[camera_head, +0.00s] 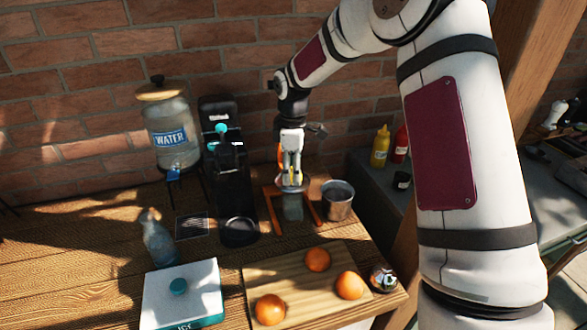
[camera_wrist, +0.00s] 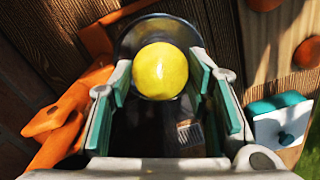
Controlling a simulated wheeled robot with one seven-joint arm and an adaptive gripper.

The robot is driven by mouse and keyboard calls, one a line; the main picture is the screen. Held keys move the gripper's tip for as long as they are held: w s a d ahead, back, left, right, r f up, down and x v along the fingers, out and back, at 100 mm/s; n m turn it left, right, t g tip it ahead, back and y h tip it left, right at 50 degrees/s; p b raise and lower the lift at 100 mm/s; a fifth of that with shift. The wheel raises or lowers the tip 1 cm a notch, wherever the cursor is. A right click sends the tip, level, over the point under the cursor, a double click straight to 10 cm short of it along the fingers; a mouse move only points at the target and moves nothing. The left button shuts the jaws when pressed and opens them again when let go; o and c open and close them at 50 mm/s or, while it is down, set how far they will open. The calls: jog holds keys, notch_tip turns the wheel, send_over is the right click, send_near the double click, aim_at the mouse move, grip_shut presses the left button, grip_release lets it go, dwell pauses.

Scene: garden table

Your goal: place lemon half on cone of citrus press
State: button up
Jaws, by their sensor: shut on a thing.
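My gripper (camera_head: 290,174) is at the back of the table, pointing down over the orange-legged citrus press (camera_head: 273,212). In the wrist view its teal-padded fingers are shut on the yellow lemon half (camera_wrist: 160,71), one on each side, rounded face toward the camera. A dark round bowl rim shows around and behind the lemon half, with orange press parts (camera_wrist: 62,118) to the left. The cone is hidden under the lemon half, so I cannot tell whether they touch. In the head view the lemon half is mostly hidden by the fingers.
A metal cup (camera_head: 338,203) stands close right of the press. A black machine (camera_head: 231,165) and a water dispenser (camera_head: 170,130) stand left. In front are a cutting board (camera_head: 300,283) with oranges, a white-and-teal box (camera_head: 180,297) and a bottle (camera_head: 157,238).

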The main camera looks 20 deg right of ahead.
jog(key=shift+f, duration=0.1)
jog(key=o, duration=0.9)
notch_tip(320, 180, up, 11)
jog(key=b, duration=0.3)
jog(key=s+r+m+t, duration=0.1)
jog(key=s+r+m, duration=0.2)
jog(key=s+r, duration=0.4)
jog(key=shift+s+r+m+t, duration=0.15)
jog(key=shift+s+m+t, duration=0.6)
jog(key=shift+s+m, duration=2.15)
jog(key=shift+s+r+m+t, duration=0.1)
jog(key=shift+s+m+t, duration=0.6)
jog(key=shift+s, duration=4.35)
jog(key=shift+s+r+m+t, duration=0.15)
jog(key=shift+s+m+t, duration=1.1)
jog(key=shift+s, duration=2.75)
